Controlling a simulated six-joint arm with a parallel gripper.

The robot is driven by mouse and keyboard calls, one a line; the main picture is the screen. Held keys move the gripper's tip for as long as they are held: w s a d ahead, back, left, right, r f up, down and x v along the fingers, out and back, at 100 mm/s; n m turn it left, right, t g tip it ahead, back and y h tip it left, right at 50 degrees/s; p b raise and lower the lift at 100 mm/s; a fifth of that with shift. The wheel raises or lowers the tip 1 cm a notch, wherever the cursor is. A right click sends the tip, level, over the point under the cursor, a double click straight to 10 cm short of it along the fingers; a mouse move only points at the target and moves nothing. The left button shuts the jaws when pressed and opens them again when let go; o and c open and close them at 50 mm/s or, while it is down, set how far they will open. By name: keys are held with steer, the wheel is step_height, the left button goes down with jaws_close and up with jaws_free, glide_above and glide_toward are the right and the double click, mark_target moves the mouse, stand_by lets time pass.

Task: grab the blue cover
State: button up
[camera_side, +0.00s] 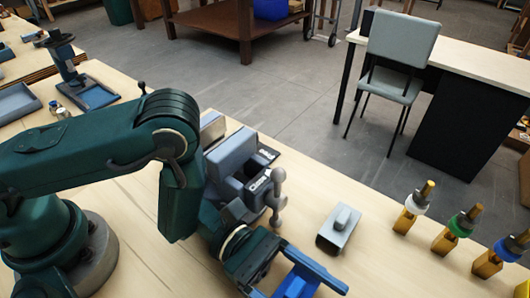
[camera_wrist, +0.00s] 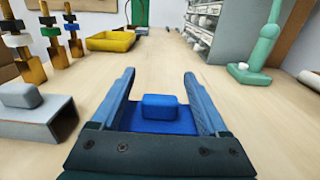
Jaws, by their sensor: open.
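The blue cover (camera_wrist: 160,125) is a flat blue piece with a raised block on top. In the wrist view it lies on the wooden table between the two blue fingers of my gripper (camera_wrist: 159,76). The fingers are apart, one on each side of it; I cannot tell whether they touch it. Its near edge is hidden by the gripper body. In the side view my gripper (camera_side: 315,272) is low at the bottom edge, and the cover (camera_side: 297,287) shows only partly behind a finger.
A similar grey cover (camera_side: 339,228) stands close by, left of my gripper in the wrist view (camera_wrist: 36,112). A vise (camera_side: 240,170) stands behind my arm. Several yellow-based posts (camera_side: 406,218) line the right edge. A yellow tray (camera_wrist: 110,41) and green lamp (camera_wrist: 254,67) are farther off.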

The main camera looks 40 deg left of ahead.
steer(key=shift+d, duration=0.15)
jaws_close()
steer(key=shift+r, duration=0.15)
